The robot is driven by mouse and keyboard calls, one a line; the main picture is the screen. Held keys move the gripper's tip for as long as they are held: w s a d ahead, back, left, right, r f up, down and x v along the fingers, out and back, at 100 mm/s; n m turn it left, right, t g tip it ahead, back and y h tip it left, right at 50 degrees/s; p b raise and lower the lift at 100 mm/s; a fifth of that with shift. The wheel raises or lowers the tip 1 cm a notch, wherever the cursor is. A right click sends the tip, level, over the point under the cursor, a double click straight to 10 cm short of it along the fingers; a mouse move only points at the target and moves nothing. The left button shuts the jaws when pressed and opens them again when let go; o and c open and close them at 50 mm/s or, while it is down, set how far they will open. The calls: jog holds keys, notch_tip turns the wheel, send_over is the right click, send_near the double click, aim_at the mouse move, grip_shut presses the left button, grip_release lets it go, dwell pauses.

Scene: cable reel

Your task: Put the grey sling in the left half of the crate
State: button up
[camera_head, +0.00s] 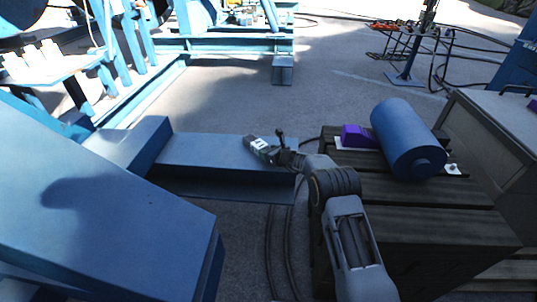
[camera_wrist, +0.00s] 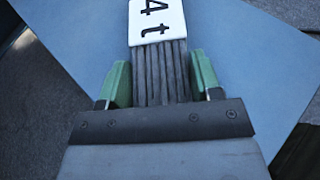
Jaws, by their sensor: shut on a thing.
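The grey sling (camera_wrist: 160,68) is a flat ribbed grey bundle with a white "4 t" label (camera_wrist: 157,20). In the wrist view it lies between the two green fingers of my gripper (camera_wrist: 162,85), which is shut on it. In the head view, the sling (camera_head: 260,148) shows as a small dark piece with a white tag at the end of my gripper (camera_head: 281,155), over the right end of a blue steel beam (camera_head: 205,153). I cannot tell whether it touches the beam. No open crate with a left half is clearly visible.
A dark slatted wooden box or stand (camera_head: 450,228) is to the right, bearing a blue cylinder (camera_head: 402,135) and a purple block (camera_head: 355,137). A grey bin (camera_head: 490,125) is at the far right. Black cables (camera_head: 270,235) lie on the floor. A large blue frame (camera_head: 105,205) fills the left.

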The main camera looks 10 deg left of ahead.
dwell(0.3)
jog(key=o, duration=1.3)
